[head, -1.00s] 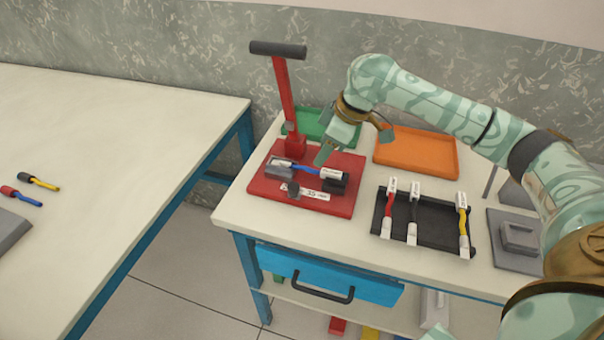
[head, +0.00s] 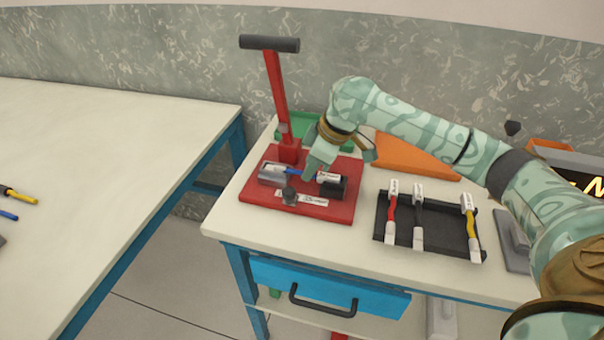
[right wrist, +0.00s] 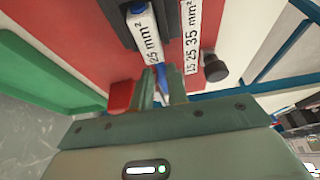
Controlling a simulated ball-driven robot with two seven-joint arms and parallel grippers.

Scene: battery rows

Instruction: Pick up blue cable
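The blue cable (head: 297,171) lies across the red press base (head: 265,209), between a grey block on the left and a dark block on the right, with white-labelled ends. In the right wrist view its labelled end (right wrist: 146,35) reads 25 mm², and its blue part (right wrist: 161,72) runs down between my fingers. My right gripper (head: 310,172) is low over the cable's middle. In the right wrist view its two fingers (right wrist: 161,88) stand close together on either side of the cable; whether they press on it is unclear. My left gripper is out of view.
A red lever with a dark handle (head: 270,44) rises behind the cable. A black tray (head: 435,206) with red, dark and yellow cables stands to the right. Green (head: 288,132) and orange (head: 400,155) trays lie behind. Another table (head: 120,130) is at left, across a gap.

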